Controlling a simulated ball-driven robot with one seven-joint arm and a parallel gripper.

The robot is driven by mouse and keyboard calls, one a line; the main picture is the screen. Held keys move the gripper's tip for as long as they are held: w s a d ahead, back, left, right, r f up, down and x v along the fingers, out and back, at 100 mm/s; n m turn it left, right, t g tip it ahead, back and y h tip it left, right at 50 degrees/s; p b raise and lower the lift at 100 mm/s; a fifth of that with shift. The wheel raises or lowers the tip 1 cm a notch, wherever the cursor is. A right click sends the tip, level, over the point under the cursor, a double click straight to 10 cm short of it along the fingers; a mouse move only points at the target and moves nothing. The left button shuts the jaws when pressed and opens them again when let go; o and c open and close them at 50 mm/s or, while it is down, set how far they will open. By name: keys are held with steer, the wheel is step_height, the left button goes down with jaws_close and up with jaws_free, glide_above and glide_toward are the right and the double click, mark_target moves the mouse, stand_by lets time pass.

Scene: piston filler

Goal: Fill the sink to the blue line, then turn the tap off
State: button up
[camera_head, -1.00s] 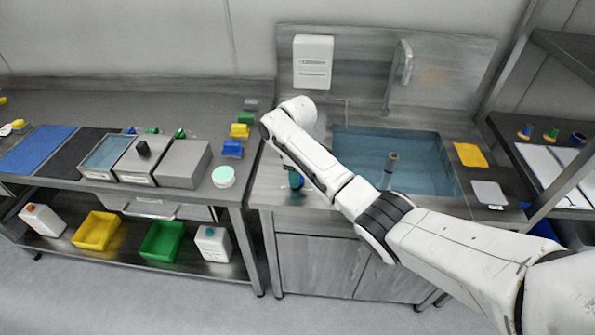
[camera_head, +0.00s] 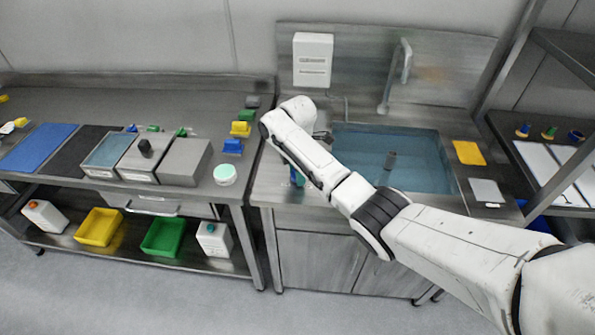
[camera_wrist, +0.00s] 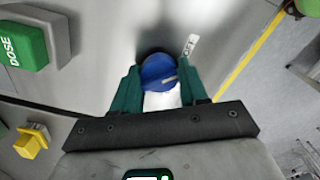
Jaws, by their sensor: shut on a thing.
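The sink (camera_head: 447,150) holds blue-tinted water (camera_head: 360,155), with a grey standpipe (camera_head: 390,160) standing up out of it. I cannot make out a blue line. The tap spout (camera_head: 405,62) rises behind the basin; I cannot tell whether water runs from it. In the wrist view, the round blue tap knob (camera_wrist: 155,66) has a pale pointer mark, and an OFF label (camera_wrist: 190,46) sits up and right of it. My gripper (camera_wrist: 158,78) is shut on the knob, one green finger on each side. In the head view my arm mostly hides the knob.
A green DOSE button (camera_wrist: 20,42) and a yellow block (camera_wrist: 32,140) lie left of the knob in the wrist view. A yellow cloth (camera_head: 468,153) and a grey pad (camera_head: 487,191) lie right of the basin. A white dispenser (camera_head: 312,60) hangs behind.

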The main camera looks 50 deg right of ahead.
stand_by(0.4)
steer(key=o, duration=1.1)
steer(key=shift+c, duration=0.2)
step_height(320, 180, up, 11)
steer(key=shift+b, duration=0.45)
steer(key=shift+f, duration=0.1)
